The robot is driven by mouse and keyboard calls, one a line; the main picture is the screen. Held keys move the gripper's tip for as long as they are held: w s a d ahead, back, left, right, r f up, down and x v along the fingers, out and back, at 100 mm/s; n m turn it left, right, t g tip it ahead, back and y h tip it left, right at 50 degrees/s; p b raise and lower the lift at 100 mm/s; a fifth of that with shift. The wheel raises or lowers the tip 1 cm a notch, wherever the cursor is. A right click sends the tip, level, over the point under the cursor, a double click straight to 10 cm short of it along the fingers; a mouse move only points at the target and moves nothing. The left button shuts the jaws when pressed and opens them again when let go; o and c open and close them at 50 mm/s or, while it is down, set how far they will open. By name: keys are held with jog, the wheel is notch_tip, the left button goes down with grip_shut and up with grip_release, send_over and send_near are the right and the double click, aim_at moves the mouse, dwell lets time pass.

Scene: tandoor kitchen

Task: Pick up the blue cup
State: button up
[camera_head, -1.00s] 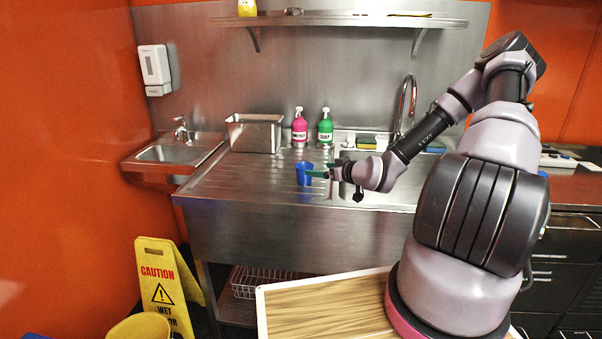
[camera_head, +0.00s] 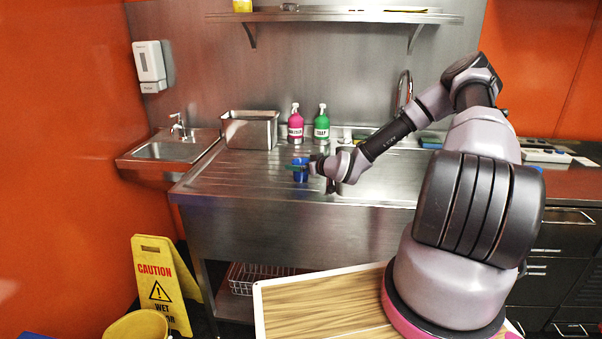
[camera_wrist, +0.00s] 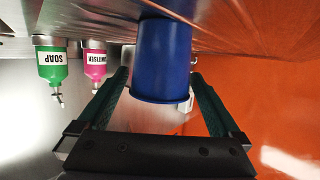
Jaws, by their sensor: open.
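The blue cup (camera_head: 300,176) stands upright on the steel draining counter (camera_head: 240,180). My gripper (camera_head: 298,167) reaches it from the right at cup height, and a green finger crosses in front of the cup. In the wrist view, which is upside down, the cup (camera_wrist: 163,50) sits between the two dark green fingertips (camera_wrist: 160,76). The fingers are spread, one on each side, with a gap at the left; whether the right one touches the cup I cannot tell.
A pink sanitiser bottle (camera_head: 295,128) and a green soap bottle (camera_head: 321,128) stand behind the cup. A steel container (camera_head: 250,131) is at the back left. The counter left of the cup is clear. A shelf (camera_head: 340,17) hangs above.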

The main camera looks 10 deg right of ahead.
jog(key=c, duration=1.2)
